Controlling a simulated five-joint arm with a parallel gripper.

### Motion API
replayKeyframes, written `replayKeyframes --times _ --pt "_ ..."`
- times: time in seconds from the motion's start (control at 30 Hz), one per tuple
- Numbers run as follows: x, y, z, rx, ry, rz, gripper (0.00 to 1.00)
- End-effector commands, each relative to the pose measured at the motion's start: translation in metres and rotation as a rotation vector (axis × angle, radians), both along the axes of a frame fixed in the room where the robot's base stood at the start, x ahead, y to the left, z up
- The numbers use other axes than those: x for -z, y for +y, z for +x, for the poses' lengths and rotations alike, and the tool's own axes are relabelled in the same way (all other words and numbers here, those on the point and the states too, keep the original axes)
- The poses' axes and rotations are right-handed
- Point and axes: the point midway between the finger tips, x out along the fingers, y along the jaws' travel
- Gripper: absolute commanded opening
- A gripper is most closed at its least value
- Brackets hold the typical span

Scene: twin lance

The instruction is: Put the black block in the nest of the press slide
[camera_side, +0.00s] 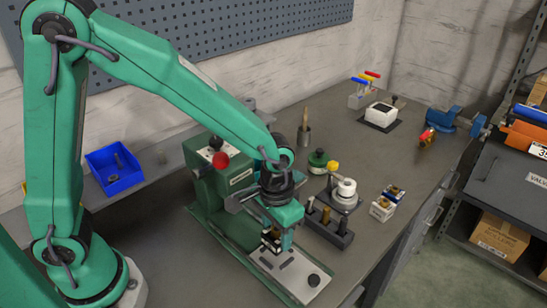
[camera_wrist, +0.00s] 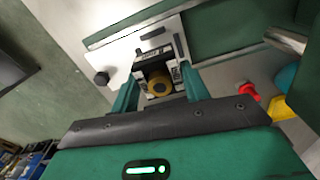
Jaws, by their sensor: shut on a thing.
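My gripper (camera_side: 272,243) is shut on the black block (camera_wrist: 158,68), which has a brass-coloured round part on it. In the wrist view the block sits between the two green fingers, with pale markings beside it. The press slide (camera_side: 296,281) is a light plate with a black knob, lying in front of the green press (camera_side: 217,185). In the wrist view the slide (camera_wrist: 118,60) passes beyond the block, with dark bars near it. The block is over the slide's inner part. I cannot tell whether it touches the slide; the nest is largely hidden by the block and fingers.
A dark rack (camera_side: 328,228) with several pegs stands right of the slide. A blue bin (camera_side: 114,168) is at left. The bench's far middle has free room.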

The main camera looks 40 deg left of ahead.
Motion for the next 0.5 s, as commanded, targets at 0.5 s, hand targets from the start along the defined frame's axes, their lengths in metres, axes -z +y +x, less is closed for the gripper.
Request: replayKeyframes --times 0.5 --pt "0.031 0.0 0.0 0.0 0.003 0.001 0.16"
